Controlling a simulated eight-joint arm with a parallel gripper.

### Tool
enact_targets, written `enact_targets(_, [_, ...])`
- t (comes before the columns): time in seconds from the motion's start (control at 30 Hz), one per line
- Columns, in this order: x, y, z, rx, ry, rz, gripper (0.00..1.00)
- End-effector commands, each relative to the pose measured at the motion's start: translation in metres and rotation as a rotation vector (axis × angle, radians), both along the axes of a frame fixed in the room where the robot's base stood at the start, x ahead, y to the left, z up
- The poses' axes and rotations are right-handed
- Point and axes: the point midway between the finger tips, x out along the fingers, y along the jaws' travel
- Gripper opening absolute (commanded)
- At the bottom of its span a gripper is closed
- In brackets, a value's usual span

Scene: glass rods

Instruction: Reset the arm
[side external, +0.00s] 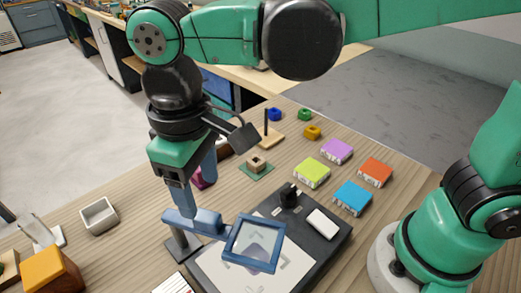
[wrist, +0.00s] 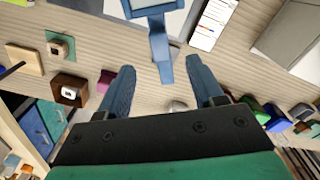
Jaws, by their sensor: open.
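My gripper (side external: 198,196) points down over the table with its two blue fingers apart and nothing held between them. In the wrist view the open fingers (wrist: 160,68) lie on either side of the end of a blue arm. This blue arm (side external: 208,224) ends in a square blue frame (side external: 232,262) with a clear pane, above a dark-bordered board (side external: 322,252). The blue arm also shows in the wrist view (wrist: 161,45). In the side view a fingertip overlaps the arm; I cannot tell whether they touch.
A grey tray (side external: 99,216) and orange block (side external: 50,270) are left.

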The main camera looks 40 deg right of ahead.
Motion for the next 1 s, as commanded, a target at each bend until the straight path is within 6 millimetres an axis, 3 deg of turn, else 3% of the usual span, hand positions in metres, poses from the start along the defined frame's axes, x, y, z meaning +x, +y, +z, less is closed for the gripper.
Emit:
enact_targets(0.27, [0.002,-0.006,0.0,0.009,-0.011,-0.014,0.61])
enact_targets(0.37, [0.009,-0.028,0.002,0.043,-0.059,-0.07,0.61])
enact_targets(0.53, [0.02,-0.098,0.0,0.128,-0.241,-0.237,0.61])
enact_targets(0.7, [0.018,-0.16,-0.009,0.163,-0.446,-0.389,0.61])
enact_targets(0.83, [0.013,-0.188,-0.015,0.161,-0.554,-0.461,0.61])
enact_targets(1.0, [0.011,-0.201,-0.018,0.157,-0.608,-0.492,0.61])
